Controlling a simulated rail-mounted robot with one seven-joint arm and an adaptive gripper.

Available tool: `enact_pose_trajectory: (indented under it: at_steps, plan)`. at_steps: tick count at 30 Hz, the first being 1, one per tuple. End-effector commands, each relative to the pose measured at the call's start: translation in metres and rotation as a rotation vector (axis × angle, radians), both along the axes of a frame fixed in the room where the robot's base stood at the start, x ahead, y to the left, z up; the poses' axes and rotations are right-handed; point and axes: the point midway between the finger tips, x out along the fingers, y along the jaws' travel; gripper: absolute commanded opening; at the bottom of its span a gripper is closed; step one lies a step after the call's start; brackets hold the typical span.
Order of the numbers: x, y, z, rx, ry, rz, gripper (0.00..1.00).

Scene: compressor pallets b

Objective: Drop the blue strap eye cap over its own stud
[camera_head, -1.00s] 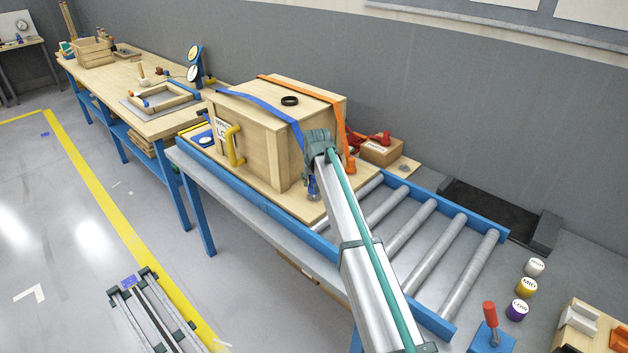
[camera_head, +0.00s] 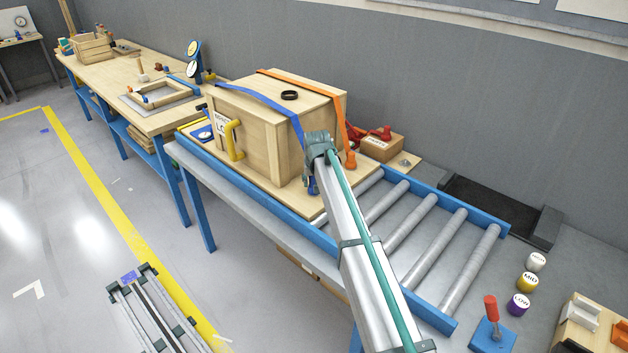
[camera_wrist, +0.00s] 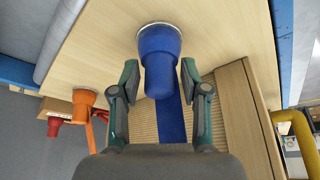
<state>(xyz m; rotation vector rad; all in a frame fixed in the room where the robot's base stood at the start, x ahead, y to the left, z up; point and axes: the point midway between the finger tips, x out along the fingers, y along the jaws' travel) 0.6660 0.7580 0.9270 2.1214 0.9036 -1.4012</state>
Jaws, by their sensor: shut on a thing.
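The blue strap eye cap (camera_wrist: 158,55) stands between the fingers of my gripper (camera_wrist: 160,72) in the wrist view, and the gripper is shut on it. Its wide end meets a pale round base on the pallet board (camera_wrist: 225,25); the stud itself is hidden. The blue strap (camera_wrist: 188,112) runs from the cap along the crate. In the head view the cap (camera_head: 312,187) shows as a small blue patch beside my arm, at the crate's near right corner. The blue strap (camera_head: 262,101) crosses the crate top.
The wooden crate (camera_head: 245,115) stands close beside my gripper, with a yellow handle (camera_head: 234,140). An orange strap's cap (camera_wrist: 82,98) sits on a pale base nearby, with a red part (camera_wrist: 54,125) beyond. The conveyor rollers (camera_head: 432,230) to the right are clear.

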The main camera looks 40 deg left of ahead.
Motion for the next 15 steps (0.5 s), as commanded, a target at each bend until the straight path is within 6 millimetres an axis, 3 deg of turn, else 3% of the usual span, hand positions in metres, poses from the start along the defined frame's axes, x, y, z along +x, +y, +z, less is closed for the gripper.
enact_pose_trajectory:
  at_steps: [5, 6, 11, 15]
  plan:
    - [0.0000, 0.0000, -0.0004, 0.000, 0.000, 0.000, 0.12]
    - [0.0000, 0.0000, -0.0004, 0.000, 0.000, 0.000, 0.49]
    - [0.0000, 0.0000, -0.0004, 0.000, 0.000, 0.000, 0.75]
    - [0.0001, 0.0001, -0.0005, 0.000, 0.000, 0.000, 0.75]
